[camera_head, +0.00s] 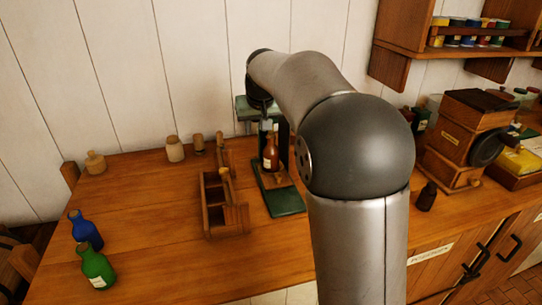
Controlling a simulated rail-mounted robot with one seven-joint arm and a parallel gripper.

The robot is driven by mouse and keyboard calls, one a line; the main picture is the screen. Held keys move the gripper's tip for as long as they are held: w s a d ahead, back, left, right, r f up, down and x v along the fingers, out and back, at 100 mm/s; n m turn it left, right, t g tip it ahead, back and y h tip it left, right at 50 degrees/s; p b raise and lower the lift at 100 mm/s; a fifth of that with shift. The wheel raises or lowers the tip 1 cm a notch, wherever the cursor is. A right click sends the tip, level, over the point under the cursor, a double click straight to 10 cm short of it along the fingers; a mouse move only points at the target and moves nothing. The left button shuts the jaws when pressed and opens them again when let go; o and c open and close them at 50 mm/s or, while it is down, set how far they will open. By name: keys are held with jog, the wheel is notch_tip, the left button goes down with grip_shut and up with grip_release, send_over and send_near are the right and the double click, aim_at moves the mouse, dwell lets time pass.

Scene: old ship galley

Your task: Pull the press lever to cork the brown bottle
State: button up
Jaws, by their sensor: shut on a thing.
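The green corking press (284,202) stands on the wooden counter at the middle. The brown bottle (271,156) stands upright on the press, under its head, with a pale label. My gripper (262,103) is at the top of the press, above the bottle, and is shut on the press lever. My own arm hides most of the lever, the right part of the press and much of the gripper. I cannot make out the cork or how far the lever is pulled.
A wooden rack (226,217) stands just left of the press. A blue bottle (85,230) and a green bottle (96,266) stand at the front left. A small dark bottle (427,196) and a wooden grinder-like box (463,135) are to the right. The left counter is mostly clear.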

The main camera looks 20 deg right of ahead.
jog(key=shift+w+r+p, duration=0.35)
jog(key=shift+r+p, duration=0.45)
jog(key=shift+p, duration=0.05)
jog(key=shift+w+r+p, duration=0.4)
jog(key=shift+r+p, duration=0.1)
jog(key=shift+p, duration=0.15)
grip_shut()
jog(key=shift+s+f, duration=0.1)
jog(key=shift+f, duration=0.1)
jog(key=shift+s+f+b, duration=0.6)
jog(key=shift+s+b, duration=0.1)
jog(key=shift+b, duration=0.45)
jog(key=shift+c, duration=1.1)
grip_release()
jog(key=shift+r, duration=0.1)
jog(key=o, duration=1.2)
